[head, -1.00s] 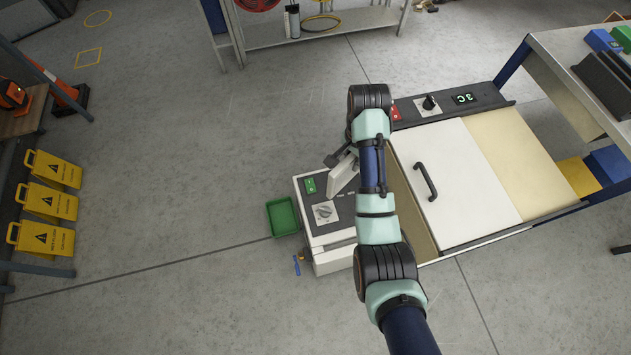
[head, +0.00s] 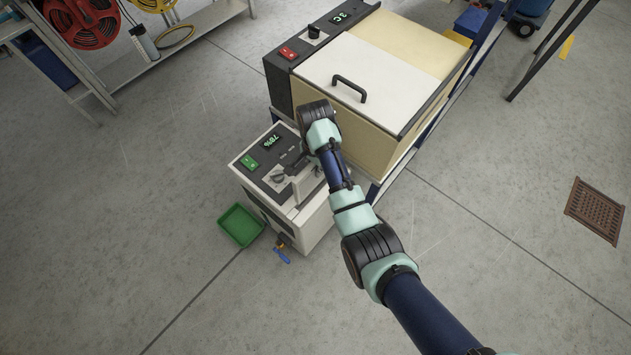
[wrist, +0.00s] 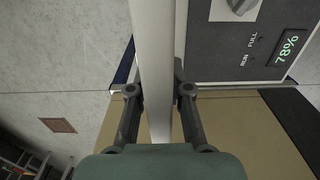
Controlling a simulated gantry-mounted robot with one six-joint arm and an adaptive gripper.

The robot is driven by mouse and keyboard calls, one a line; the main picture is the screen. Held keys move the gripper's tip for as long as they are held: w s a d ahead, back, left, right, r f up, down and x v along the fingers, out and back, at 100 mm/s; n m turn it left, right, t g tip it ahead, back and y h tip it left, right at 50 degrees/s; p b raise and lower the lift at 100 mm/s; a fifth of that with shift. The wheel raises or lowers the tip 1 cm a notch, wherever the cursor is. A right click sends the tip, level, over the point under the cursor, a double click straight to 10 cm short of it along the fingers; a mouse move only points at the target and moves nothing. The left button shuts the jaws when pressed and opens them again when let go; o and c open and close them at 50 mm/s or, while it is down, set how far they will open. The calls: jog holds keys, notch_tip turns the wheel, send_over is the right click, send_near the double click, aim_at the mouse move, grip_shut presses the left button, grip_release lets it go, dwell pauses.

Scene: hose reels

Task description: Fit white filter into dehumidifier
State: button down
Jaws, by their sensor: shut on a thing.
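The dehumidifier (head: 268,205) is a pale box on the floor with a dark top panel, a green switch, a grey knob and a lit display. The white filter (head: 308,184) is a flat pale slab, held at the right end of the dehumidifier's top in the head view. My gripper (wrist: 159,90) is shut on the filter (wrist: 153,40), which runs edge-on between the fingers in the wrist view. The dehumidifier's panel (wrist: 238,45) lies to the right of the filter there. The filter's lower end is hidden, so I cannot tell whether it touches the dehumidifier.
A large cream cabinet (head: 360,125) with a white handled lid (head: 350,72) stands close behind and right of the dehumidifier. A green tray (head: 241,225) and a blue-handled tap (head: 282,254) are at its front. A floor drain (head: 598,207) lies far right; open floor surrounds.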

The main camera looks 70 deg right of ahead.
aim_at(316, 182)
notch_tip(316, 182, down, 9)
jog(key=b, duration=0.3)
jog(key=shift+f, duration=0.1)
jog(key=shift+f+b, duration=0.15)
jog(key=shift+b, duration=0.15)
jog(key=c, duration=1.1)
grip_release()
notch_tip(316, 182, up, 12)
jog(key=p, duration=0.6)
jog(key=shift+w, duration=0.1)
